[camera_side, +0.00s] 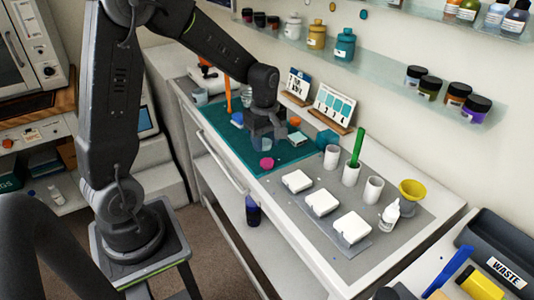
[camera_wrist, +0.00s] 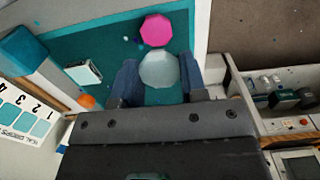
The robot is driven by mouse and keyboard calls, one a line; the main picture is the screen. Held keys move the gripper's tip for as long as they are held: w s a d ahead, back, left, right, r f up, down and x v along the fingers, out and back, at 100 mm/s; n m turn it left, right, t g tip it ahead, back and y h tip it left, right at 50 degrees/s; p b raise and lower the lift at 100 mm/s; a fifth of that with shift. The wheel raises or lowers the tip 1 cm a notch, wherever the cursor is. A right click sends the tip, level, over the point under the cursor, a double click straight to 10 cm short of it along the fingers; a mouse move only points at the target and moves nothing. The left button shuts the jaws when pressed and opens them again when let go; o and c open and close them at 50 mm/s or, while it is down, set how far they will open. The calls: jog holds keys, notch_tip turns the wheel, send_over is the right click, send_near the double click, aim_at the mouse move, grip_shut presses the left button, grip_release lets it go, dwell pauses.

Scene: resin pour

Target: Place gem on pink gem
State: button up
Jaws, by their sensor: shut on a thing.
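A pink gem (camera_side: 267,163) lies on the teal mat (camera_side: 283,158) near its front edge. In the wrist view the pink gem (camera_wrist: 156,30) shows just above the gripped gem in the picture. My gripper (camera_side: 265,135) is low over the mat, pointing down, behind the pink gem in the side view. Its two fingers are shut on a pale grey-blue faceted gem (camera_wrist: 160,68). This pale gem (camera_side: 265,144) is partly visible below the fingers in the side view. The two gems look close; I cannot tell whether they touch.
A teal block (camera_side: 326,138), a small orange piece (camera_side: 295,121) and a pale square piece (camera_side: 299,138) are right of the gripper. White molds (camera_side: 297,181) and several cups stand further right. Number cards (camera_side: 334,104) stand behind. The mat's front left is clear.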

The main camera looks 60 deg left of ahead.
aim_at(267, 162)
jog(key=shift+w+d+f, duration=0.2)
jog(key=shift+f, duration=2)
jog(key=o, duration=0.9)
jog(key=shift+f, duration=0.1)
